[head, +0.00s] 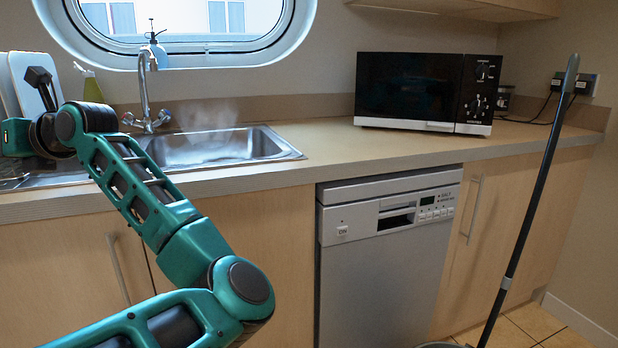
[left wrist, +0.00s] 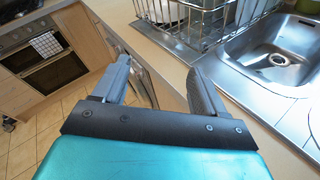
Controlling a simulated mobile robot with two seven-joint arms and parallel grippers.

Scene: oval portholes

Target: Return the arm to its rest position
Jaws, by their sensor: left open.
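My left arm (head: 150,195) rises from the bottom left of the head view and bends over the counter's front edge toward the left. Its teal hand shows at the left border, and the fingers cannot be made out there. In the left wrist view my left gripper (left wrist: 158,84) is open, its two dark fingers wide apart. Nothing is between them. They are above the front edge of the counter, near the wire dish rack. My right arm and gripper are in neither view.
The wire dish rack (left wrist: 205,40) holds plates beside the steel sink (left wrist: 275,57), which steams in the head view (head: 285,150). A microwave (head: 410,92) stands on the counter (head: 335,150). Below are a dishwasher (head: 385,270) and cupboards. A long-handled pole (head: 528,215) stands at the right. An oven (left wrist: 45,65) stands beyond open tiled floor.

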